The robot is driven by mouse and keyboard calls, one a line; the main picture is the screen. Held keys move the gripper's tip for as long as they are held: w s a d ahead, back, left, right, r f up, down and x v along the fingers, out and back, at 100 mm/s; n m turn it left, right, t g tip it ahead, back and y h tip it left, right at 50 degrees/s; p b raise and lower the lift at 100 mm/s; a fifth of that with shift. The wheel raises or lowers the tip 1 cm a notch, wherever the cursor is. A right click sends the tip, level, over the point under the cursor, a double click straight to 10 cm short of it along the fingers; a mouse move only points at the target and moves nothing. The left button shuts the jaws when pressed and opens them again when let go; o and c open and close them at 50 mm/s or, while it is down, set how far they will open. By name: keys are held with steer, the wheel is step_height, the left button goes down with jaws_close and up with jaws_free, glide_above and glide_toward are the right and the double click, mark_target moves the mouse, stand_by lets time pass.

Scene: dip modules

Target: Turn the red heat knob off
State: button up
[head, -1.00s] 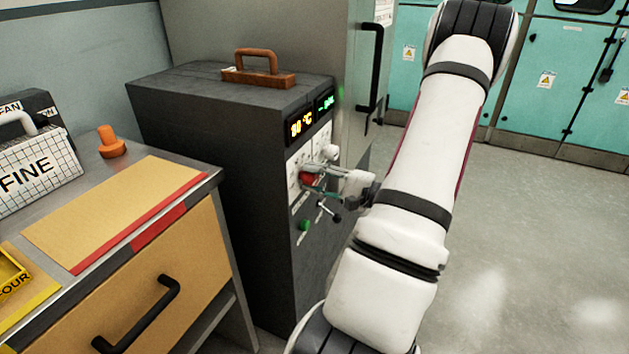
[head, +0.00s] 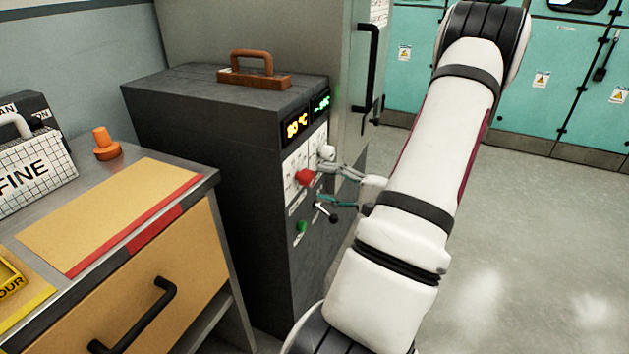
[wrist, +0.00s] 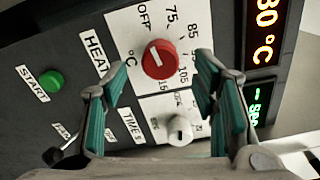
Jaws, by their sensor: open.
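The red heat knob (head: 304,177) sits on the white panel on the front of the dark grey cabinet (head: 255,200). In the wrist view the red knob (wrist: 160,59) shows a white pointer line slanting toward the upper left, roughly toward the OFF mark (wrist: 145,16); its exact setting is hard to tell. My gripper (head: 338,187) is open in front of the panel. In the wrist view its teal-padded fingers (wrist: 160,75) stand on either side of the knob, apart from it, with nothing between them.
A white timer knob (wrist: 180,130) is close beside the red one. A green start button (head: 301,227) and a dark lever (head: 326,213) are lower down. A lit temperature display (head: 297,125) is above. The drawer bench (head: 165,260) stands at left; open floor lies right.

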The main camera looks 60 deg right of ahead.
steer(key=s, duration=0.7)
steer(key=shift+s+d, duration=0.25)
steer(key=shift+d, duration=0.05)
steer(key=w+a+r+n+g+y, duration=0.3)
steer(key=w+a+g, duration=0.1)
steer(key=a, duration=0.4)
steer(key=w+a+r+n+g+y, duration=0.3)
steer(key=w+a+r+y, duration=0.1)
steer(key=a, duration=0.3)
steer(key=w+a+r+n+g+y, duration=0.3)
steer(key=w+a+n+g, duration=0.1)
steer(key=a, duration=0.4)
steer(key=s+a+r+n+g+h, duration=0.1)
steer(key=s+a+n+g+h, duration=0.25)
steer(key=a, duration=0.35)
steer(key=s+a+r+n+g+h, duration=0.1)
steer(key=s+a+n+g+h, duration=0.15)
steer(key=s+a+g, duration=0.4)
steer(key=s+a+n+t+h, duration=0.2)
steer(key=s+n+t+h, duration=0.1)
steer(key=s+h, duration=0.15)
step_height(320, 180, up, 23)
steer(key=n+t+p, duration=0.1)
steer(key=t+p, duration=0.3)
steer(key=p, duration=1.6)
steer(key=shift+w+d+h+p, duration=0.15)
steer(key=shift+h+p, duration=0.2)
steer(key=shift+p, duration=0.05)
